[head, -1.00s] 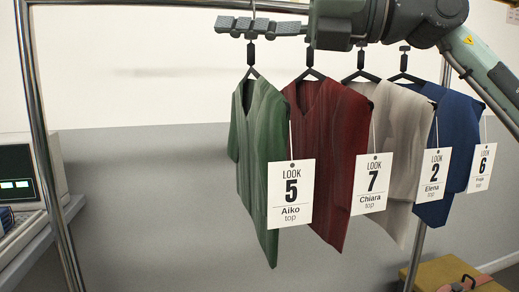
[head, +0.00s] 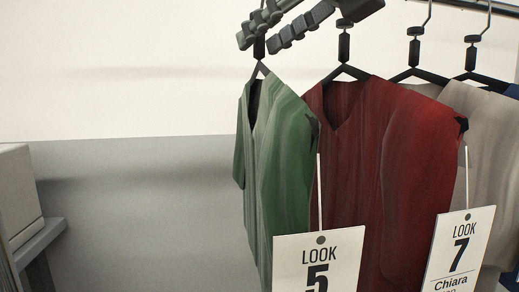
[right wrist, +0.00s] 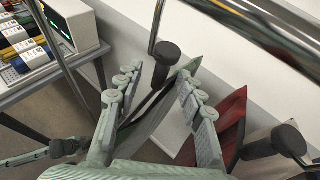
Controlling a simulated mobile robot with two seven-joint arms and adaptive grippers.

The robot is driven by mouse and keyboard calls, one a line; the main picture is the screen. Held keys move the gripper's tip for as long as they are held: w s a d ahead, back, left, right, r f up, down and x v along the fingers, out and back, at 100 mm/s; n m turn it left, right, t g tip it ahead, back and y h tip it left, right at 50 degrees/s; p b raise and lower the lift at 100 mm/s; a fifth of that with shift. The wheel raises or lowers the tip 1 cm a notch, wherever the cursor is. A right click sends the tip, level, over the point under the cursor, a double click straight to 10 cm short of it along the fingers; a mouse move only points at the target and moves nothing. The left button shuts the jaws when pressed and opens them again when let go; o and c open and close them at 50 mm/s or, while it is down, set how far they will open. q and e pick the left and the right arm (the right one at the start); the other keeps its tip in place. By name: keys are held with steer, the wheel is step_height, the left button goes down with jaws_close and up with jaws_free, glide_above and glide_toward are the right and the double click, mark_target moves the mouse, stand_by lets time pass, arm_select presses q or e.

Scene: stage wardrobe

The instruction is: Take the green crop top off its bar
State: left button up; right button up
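The green crop top (head: 275,165) hangs on a black hanger (head: 259,48) at the left end of the row in the head view. A white tag reading LOOK 5 (head: 318,262) hangs on its front. My right gripper (head: 272,26) is at the neck of this hanger, above the top. In the right wrist view, its fingers (right wrist: 160,84) stand apart, with the hanger's black knob (right wrist: 166,53) between or just beyond their tips. I cannot tell whether they touch it. The green top shows partly there too (right wrist: 158,122). My left gripper is not in view.
A dark red top (head: 350,165) with tag LOOK 7 (head: 460,250) hangs close to the right. A beige top (head: 490,130) and a blue one follow. The chrome bar (right wrist: 255,30) runs above. A table (head: 38,240) stands at left; space left of the green top is clear.

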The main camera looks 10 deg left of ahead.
steer(key=shift+x, duration=1)
jaws_close()
